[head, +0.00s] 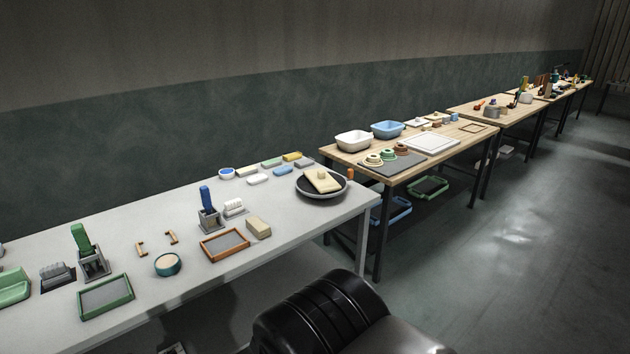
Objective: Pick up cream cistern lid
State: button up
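A cream rectangular slab (326,184) with a small raised piece on top lies tilted in a dark round dish (302,192) at the right end of the near grey table. A smaller pale, flat piece (413,123) with a small lump on it lies towards the back of the wooden table behind. Either could be the cream cistern lid; I cannot tell which at this size. My gripper is not in view.
The near grey table (185,222) also holds a wood-framed tray (225,245), a green-framed tray (106,297), brush holders and several small blocks. The wooden table (458,155) holds a white basin (353,140) and a blue basin (388,129). Floor (490,270) at right is clear.

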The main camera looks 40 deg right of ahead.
aim_at(323, 182)
jog(key=i+l, duration=0.25)
jog(key=l, duration=0.2)
jog(key=i+l+u, duration=0.15)
jog(key=l, duration=0.35)
jog(key=i+l, duration=0.3)
jog(key=l, duration=0.2)
jog(key=i+l+u, duration=0.1)
jog(key=i+l, duration=0.15)
jog(key=l, duration=0.25)
jog(key=i+l+u, duration=0.1)
jog(key=l, duration=0.4)
jog(key=i+l, duration=0.25)
jog(key=l, duration=0.3)
jog(key=i+l+u, duration=0.1)
jog(key=l, duration=0.4)
jog(key=i+l+u, duration=0.1)
jog(key=i+l, duration=0.15)
jog(key=l, duration=0.3)
